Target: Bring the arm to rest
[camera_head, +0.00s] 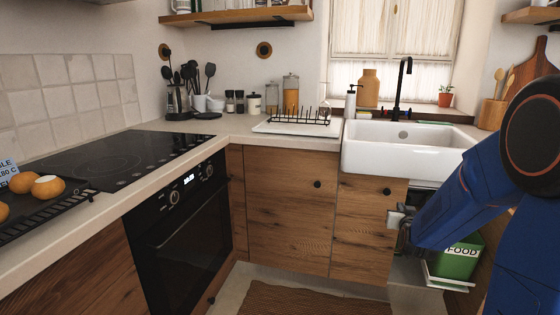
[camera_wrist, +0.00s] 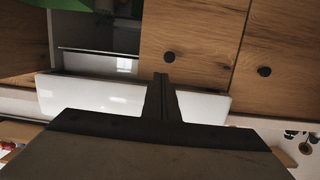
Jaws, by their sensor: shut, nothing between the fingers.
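My blue arm reaches in from the right edge in the camera_head view, its forearm slanting down and left in front of the sink (camera_head: 385,160). My gripper (camera_wrist: 160,80) shows in the wrist view as two dark fingers pressed together, empty. In the camera_head view, its dark end is only partly visible beside the forearm, near the open space below the sink. The wrist picture looks upside down, with the white sink front (camera_wrist: 205,98) behind the fingers and wooden cabinet doors (camera_wrist: 205,45) above it.
Wooden cabinet doors (camera_head: 290,210) and an oven (camera_head: 180,220) line the counter. A dish rack (camera_head: 298,122) stands left of the sink. Oranges (camera_head: 47,187) lie on a black tray at left. Floor shows at bottom centre.

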